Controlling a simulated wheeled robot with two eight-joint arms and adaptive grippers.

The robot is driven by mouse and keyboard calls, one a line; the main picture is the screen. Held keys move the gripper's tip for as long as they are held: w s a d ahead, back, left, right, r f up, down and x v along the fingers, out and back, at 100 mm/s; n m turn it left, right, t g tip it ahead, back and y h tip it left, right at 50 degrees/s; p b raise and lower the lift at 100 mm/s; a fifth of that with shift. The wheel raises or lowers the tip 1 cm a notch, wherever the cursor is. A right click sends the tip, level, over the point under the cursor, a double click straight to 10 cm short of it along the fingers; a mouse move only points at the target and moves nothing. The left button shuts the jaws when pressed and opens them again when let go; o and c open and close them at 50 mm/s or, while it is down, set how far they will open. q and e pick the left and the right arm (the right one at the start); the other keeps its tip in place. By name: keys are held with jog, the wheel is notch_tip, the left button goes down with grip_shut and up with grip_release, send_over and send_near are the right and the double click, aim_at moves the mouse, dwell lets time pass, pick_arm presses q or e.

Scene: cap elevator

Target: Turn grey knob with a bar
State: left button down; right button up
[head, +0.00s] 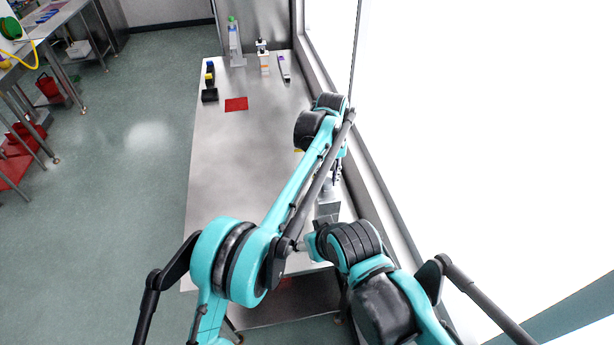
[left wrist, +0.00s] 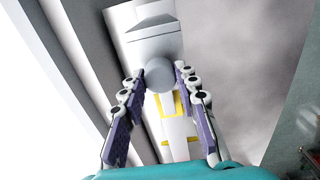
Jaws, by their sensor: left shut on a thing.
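The grey knob (left wrist: 159,74) is in the middle of the left wrist view, round-ended, in front of a pale grey block (left wrist: 155,45) that may be its bar. My left gripper (left wrist: 158,80) has its two purple-padded fingers on either side of the knob and is shut on it. In the head view the left gripper (head: 337,178) is small and partly hidden by its own arm, over the right side of the table.
The metal table (head: 225,165) is mostly bare on its left. A red square (head: 236,104), small dark blocks (head: 210,94), a green-topped bottle (head: 234,45) and a white dispenser (head: 264,63) are at its far end. A window wall (head: 385,205) borders the right.

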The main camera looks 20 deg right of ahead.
aim_at(327, 180)
dwell(0.4)
pick_arm(q)
jog(key=c, duration=1.1)
grip_release()
notch_tip(327, 180, up, 12)
